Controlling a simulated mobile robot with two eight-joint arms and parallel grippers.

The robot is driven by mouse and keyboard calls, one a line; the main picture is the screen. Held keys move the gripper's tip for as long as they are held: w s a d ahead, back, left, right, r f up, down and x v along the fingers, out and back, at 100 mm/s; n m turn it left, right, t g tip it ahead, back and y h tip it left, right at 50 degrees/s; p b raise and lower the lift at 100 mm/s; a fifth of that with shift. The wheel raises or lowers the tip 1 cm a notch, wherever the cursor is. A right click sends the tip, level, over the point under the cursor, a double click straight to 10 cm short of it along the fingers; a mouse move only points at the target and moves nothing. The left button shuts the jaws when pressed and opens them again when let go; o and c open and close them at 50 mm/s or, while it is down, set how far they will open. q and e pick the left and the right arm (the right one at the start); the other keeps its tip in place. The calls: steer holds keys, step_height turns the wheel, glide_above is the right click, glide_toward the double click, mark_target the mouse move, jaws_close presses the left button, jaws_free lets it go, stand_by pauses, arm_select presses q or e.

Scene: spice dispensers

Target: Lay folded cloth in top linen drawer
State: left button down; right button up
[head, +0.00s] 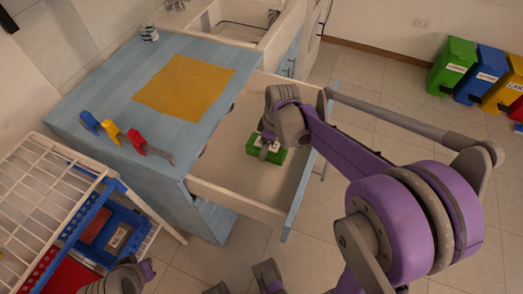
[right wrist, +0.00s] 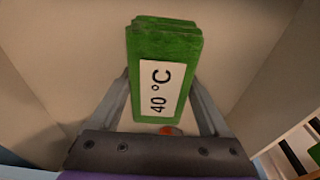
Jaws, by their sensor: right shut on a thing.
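The folded cloth is a green block (head: 277,157) with a white label, inside the open drawer (head: 235,199) of the light blue cabinet. In the right wrist view the green cloth (right wrist: 165,42) shows its "40 °C" label between the two fingers. My right gripper (head: 266,146) reaches down into the drawer and is shut on the cloth. The cloth is low, close to the drawer floor; whether it touches it I cannot tell. Grey and purple parts of mine show at the bottom left, but my left gripper's fingers are not in view.
A yellow cloth (head: 184,84) lies flat on the cabinet top (head: 90,110). A white wire rack (head: 40,190) stands at left. Coloured bins (head: 453,66) stand far right.

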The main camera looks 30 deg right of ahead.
steer(key=shift+f+b, duration=0.35)
steer(key=shift+f, duration=2.05)
steer(key=shift+f, duration=0.1)
steer(key=o, duration=1.3)
steer(key=shift+r, duration=0.3)
steer(key=r, duration=0.4)
steer(key=s+r+p, duration=0.1)
steer(key=r, duration=0.2)
steer(key=d+r+p, duration=0.1)
steer(key=r, duration=0.3)
steer(key=shift+s+r, duration=0.15)
steer(key=shift+r, duration=0.15)
